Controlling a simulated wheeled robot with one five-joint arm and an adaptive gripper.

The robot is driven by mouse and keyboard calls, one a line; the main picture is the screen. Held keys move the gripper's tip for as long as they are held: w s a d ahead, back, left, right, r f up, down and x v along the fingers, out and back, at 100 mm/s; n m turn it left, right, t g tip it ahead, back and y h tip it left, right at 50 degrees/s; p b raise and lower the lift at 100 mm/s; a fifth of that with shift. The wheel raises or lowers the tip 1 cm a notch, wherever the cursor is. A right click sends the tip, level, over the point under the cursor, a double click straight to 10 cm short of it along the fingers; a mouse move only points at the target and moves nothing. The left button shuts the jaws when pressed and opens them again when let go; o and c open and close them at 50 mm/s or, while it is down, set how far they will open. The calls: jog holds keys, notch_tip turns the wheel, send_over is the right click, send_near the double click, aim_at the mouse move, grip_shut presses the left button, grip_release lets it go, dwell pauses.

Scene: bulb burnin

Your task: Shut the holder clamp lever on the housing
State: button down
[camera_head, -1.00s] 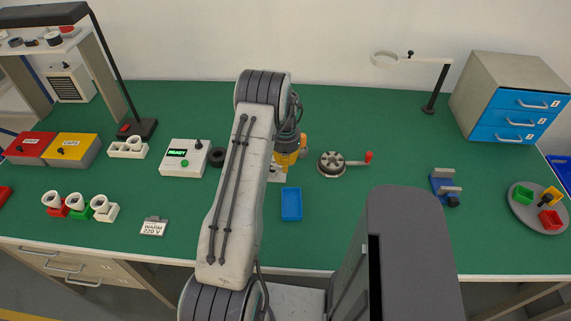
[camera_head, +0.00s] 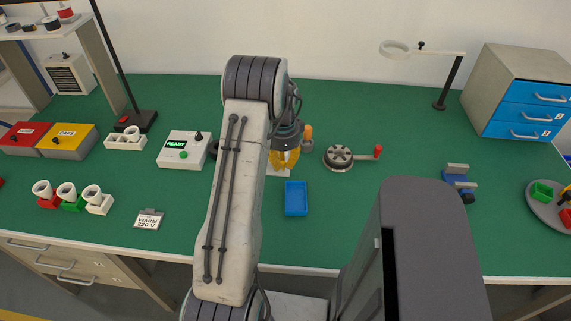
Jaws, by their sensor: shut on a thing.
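My gripper (camera_head: 285,160), with yellow fingers, points down at the middle of the bench. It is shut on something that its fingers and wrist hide. A small pale base plate (camera_head: 279,172) shows just under the fingers. An orange rounded piece (camera_head: 307,132) stands just behind and right of the gripper, apart from the fingers as far as I can see. The housing and its holder clamp lever cannot be made out clearly; my arm and gripper cover much of that spot. The lever's angle cannot be told.
A round dark fixture (camera_head: 338,158) with a red-knobbed crank stands close to the right. A blue tray (camera_head: 296,198) lies in front. A box reading READY (camera_head: 183,150) stands left.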

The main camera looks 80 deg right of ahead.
jog(key=shift+w+a+f+m, duration=0.1)
jog(key=shift+w+a+m, duration=0.15)
jog(key=shift+m, duration=0.45)
jog(key=shift+b, duration=0.3)
jog(key=c, duration=1.4)
grip_release()
jog(key=shift+r, duration=0.2)
notch_tip(320, 180, up, 12)
jog(key=shift+f, duration=0.15)
